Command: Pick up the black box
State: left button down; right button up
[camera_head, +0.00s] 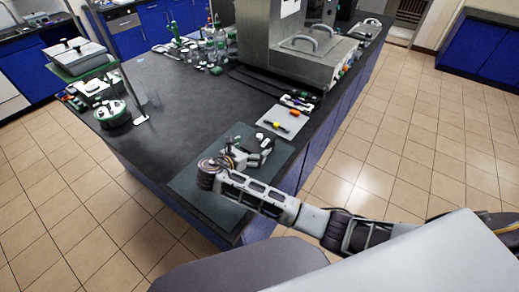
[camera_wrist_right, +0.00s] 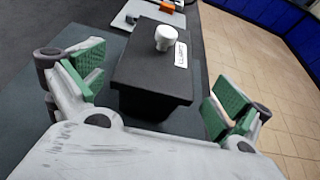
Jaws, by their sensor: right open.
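The black box (camera_wrist_right: 150,72) lies between the fingers of my right gripper (camera_wrist_right: 157,84) in the right wrist view. It has a white round knob (camera_wrist_right: 166,38) and a white label (camera_wrist_right: 181,54) on top. The gripper is open, with a green-padded finger on each side and visible gaps to the box. In the head view my right gripper (camera_head: 250,152) is over the mat at the counter's near end and partly hides the small dark box (camera_head: 253,141). My left gripper is not in view.
A dark mat (camera_head: 205,203) lies under the box on the black counter (camera_head: 185,110). A light tray (camera_head: 273,124) with coloured tools lies just beyond. A large metal unit (camera_head: 300,65) and bottles (camera_head: 215,45) stand further back.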

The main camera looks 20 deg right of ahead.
aim_at(255, 146)
jog(key=shift+x, duration=2.5)
jog(key=shift+w+a, duration=0.1)
jog(key=c, duration=1.8)
